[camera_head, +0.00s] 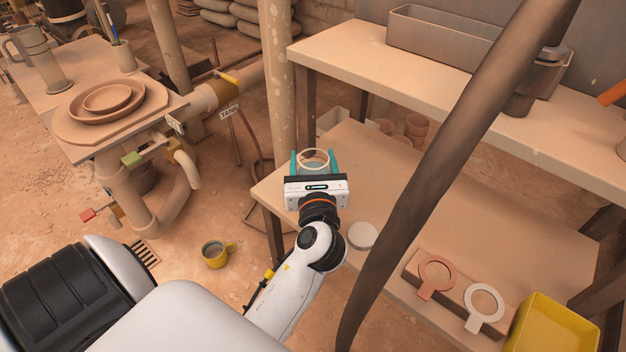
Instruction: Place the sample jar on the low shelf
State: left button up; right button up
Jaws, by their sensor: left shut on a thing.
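The sample jar (315,158) is a clear, round vessel with a pale rim. My left gripper (314,165) is shut on it, with teal fingers on either side of the jar. The gripper and jar are over the back left part of the low shelf (455,235), a tan board under a higher shelf. The gripper body hides the jar's lower part, so I cannot tell whether the jar touches the shelf. My right gripper is not in view.
On the low shelf are a round white lid (362,236), ring-shaped pieces on a block (458,290), a yellow bin (552,328) and clay pots (416,127). A dark slanted post (445,165) crosses the view. A yellow mug (217,254) stands on the floor.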

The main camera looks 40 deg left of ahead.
pick_arm(q)
notch_tip(320, 180, down, 4)
jog(key=b, duration=0.2)
jog(key=shift+b, duration=0.35)
jog(key=o, duration=1.1)
jog(key=shift+f, duration=0.1)
jog(key=shift+o, duration=0.2)
